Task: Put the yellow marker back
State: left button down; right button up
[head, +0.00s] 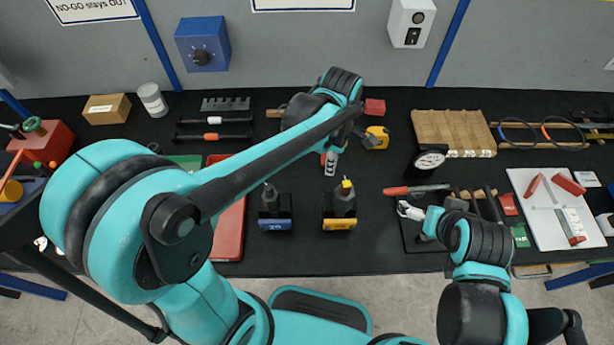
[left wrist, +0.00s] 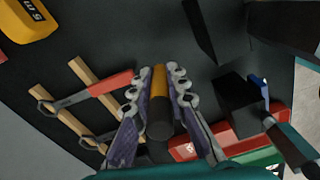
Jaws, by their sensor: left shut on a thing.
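The yellow marker (left wrist: 159,82) shows in the left wrist view as a cylinder with a yellow length and a dark end nearest the camera. It stands between the fingers of my left gripper (left wrist: 160,92), which is shut on it. In the head view my left gripper (head: 331,162) is over the middle of the black table, left of the yellow tape measure (head: 377,138); the marker cannot be made out there. My right gripper (head: 409,210) is low over the table's front, near a red-handled tool (head: 410,190). Whether it is open is unclear.
Two dark tools, with a blue base (head: 276,224) and a yellow base (head: 339,224), stand in front of my left gripper. A dial gauge (head: 430,160) and a wooden block (head: 452,130) are to the right. A red tray (head: 229,232) lies left.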

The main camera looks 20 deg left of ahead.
pick_arm(q)
jog(key=a+f, duration=0.1)
jog(key=a, duration=0.1)
jog(key=a+f+b, duration=0.1)
jog(key=a, duration=0.1)
jog(key=a+f+b, duration=0.1)
jog(key=a+f, duration=0.1)
jog(key=shift+w+a+f, duration=0.1)
jog(key=shift+w+a, duration=0.15)
jog(key=shift+a, duration=0.1)
jog(key=shift+f+b, duration=0.85)
jog(key=shift+f, duration=1.1)
jog(key=shift+f, duration=0.15)
jog(key=c, duration=1.5)
grip_release()
